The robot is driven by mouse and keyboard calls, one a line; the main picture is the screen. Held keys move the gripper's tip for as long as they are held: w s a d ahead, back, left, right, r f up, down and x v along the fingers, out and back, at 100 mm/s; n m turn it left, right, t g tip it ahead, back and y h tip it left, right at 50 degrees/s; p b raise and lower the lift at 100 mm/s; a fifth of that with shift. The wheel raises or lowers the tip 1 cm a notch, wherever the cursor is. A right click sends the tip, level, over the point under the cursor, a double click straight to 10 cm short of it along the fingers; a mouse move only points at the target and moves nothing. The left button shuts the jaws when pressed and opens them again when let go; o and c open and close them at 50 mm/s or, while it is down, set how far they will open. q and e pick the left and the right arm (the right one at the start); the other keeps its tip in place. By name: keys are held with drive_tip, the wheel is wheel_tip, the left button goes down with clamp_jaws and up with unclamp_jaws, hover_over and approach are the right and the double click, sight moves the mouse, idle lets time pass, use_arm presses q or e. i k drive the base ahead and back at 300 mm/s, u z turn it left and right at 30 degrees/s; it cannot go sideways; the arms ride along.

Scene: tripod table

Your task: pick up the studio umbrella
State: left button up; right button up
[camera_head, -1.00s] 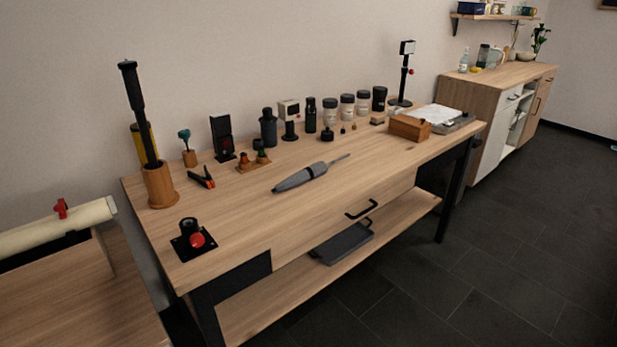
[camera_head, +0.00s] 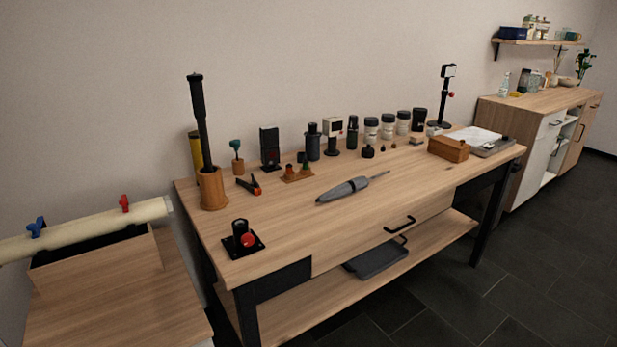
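The folded studio umbrella (camera_head: 345,189) is grey with a thin dark shaft. It lies flat on the wooden workbench (camera_head: 290,220), near the middle of the top, its shaft pointing right and away from me. Nothing touches or covers it. Neither of my grippers shows in the head view.
A wooden cup (camera_head: 212,188) with a tall black pole stands at the left end. A black base with a red knob (camera_head: 247,239) sits front left. An orange-tipped clamp (camera_head: 249,185) lies left of the umbrella. A wooden box (camera_head: 448,149) is at right. Bare bench surrounds the umbrella.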

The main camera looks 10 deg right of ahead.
sight(357, 184)
drive_tip(key=z, duration=0.2)
drive_tip(key=i, duration=0.85)
drive_tip(key=z, duration=0.65)
